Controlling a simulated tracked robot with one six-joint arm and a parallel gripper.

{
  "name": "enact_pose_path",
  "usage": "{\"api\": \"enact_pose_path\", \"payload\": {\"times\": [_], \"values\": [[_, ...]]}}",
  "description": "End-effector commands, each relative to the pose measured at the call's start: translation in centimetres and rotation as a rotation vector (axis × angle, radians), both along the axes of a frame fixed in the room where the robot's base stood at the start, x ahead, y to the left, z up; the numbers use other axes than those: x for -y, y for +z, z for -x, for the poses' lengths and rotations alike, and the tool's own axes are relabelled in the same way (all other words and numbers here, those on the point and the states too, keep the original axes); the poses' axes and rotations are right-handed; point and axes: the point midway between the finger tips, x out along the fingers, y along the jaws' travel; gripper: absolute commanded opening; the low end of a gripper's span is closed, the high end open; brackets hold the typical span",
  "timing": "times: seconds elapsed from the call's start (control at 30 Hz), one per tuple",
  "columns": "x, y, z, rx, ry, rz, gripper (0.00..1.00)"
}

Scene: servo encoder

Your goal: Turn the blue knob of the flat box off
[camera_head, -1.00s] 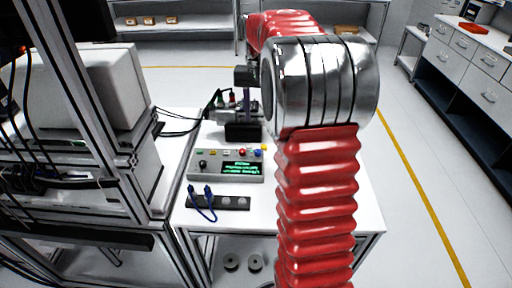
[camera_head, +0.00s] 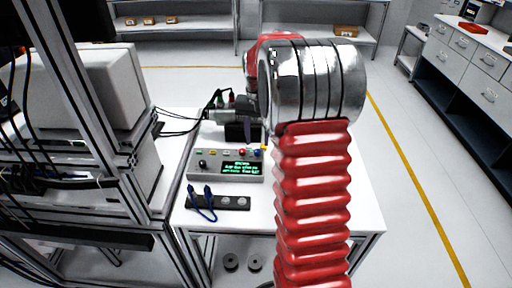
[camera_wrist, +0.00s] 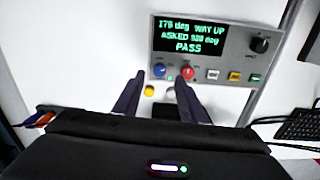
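The flat grey box (camera_head: 200,176) lies on the white table, its front panel up. The wrist view shows its display (camera_wrist: 188,36) with green text ending in "PASS". The blue knob (camera_wrist: 159,70) sits beside a red knob (camera_wrist: 187,72) near the panel's edge; the blue knob also shows in the head view (camera_head: 257,153). My gripper (camera_wrist: 160,80) is open and empty. Its two dark fingers point toward the blue and red knobs, and the blue knob appears between the fingertips. I cannot tell whether either finger touches it.
A black knob (camera_wrist: 259,45) and small white, orange and green buttons are on the panel. A dark strip with blue cables (camera_head: 230,203) lies in front of the box. A keyboard (camera_wrist: 299,124) shows at right.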

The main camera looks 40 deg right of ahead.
Motion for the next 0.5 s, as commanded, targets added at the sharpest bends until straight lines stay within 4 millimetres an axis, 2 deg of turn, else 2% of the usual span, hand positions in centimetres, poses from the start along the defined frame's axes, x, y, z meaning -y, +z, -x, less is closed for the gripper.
{"api": "enact_pose_path", "payload": {"times": [0.2,0.5], "values": [[0.0,-3.1,0.0,-0.002,0.0,-0.001,0.38],[0.0,-4.4,0.0,-0.001,0.001,-0.001,0.38]]}}
